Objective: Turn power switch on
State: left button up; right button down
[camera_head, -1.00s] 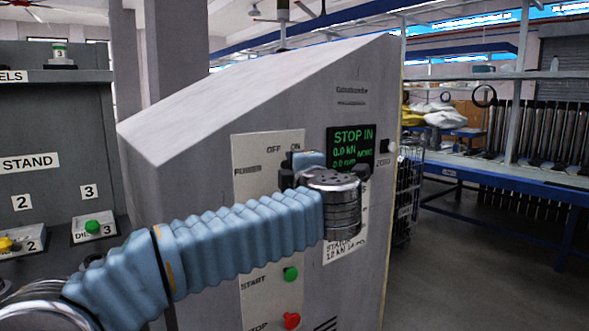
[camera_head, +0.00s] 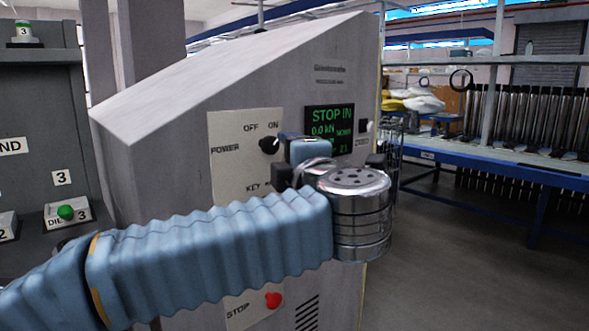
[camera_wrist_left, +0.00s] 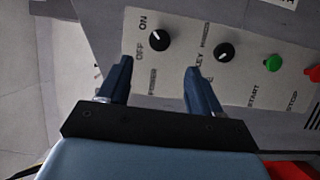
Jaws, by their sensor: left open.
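The power switch is a black rotary knob (camera_head: 269,145) below the OFF and ON labels on the cabinet's pale panel (camera_head: 232,128). It also shows in the left wrist view (camera_wrist_left: 159,39) with a small white mark; I cannot surely tell which label the mark points to. My left gripper (camera_wrist_left: 158,70) is open and empty, its two blue fingers apart and facing the panel. In that view the knob lies just beyond the gap between the fingertips, apart from both. In the head view the gripper's blue body (camera_head: 308,149) is right of the knob; its fingertips are hard to make out.
A second black knob (camera_wrist_left: 224,51) by the KEY label, a green START button (camera_wrist_left: 273,62) and a red STOP button (camera_head: 273,300) share the panel. A lit screen (camera_head: 330,127) is close to the gripper. A blue bench (camera_head: 480,165) stands right; open floor lies before it.

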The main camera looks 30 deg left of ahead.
pick_arm(q)
jog(key=v, duration=0.3)
dwell(0.5)
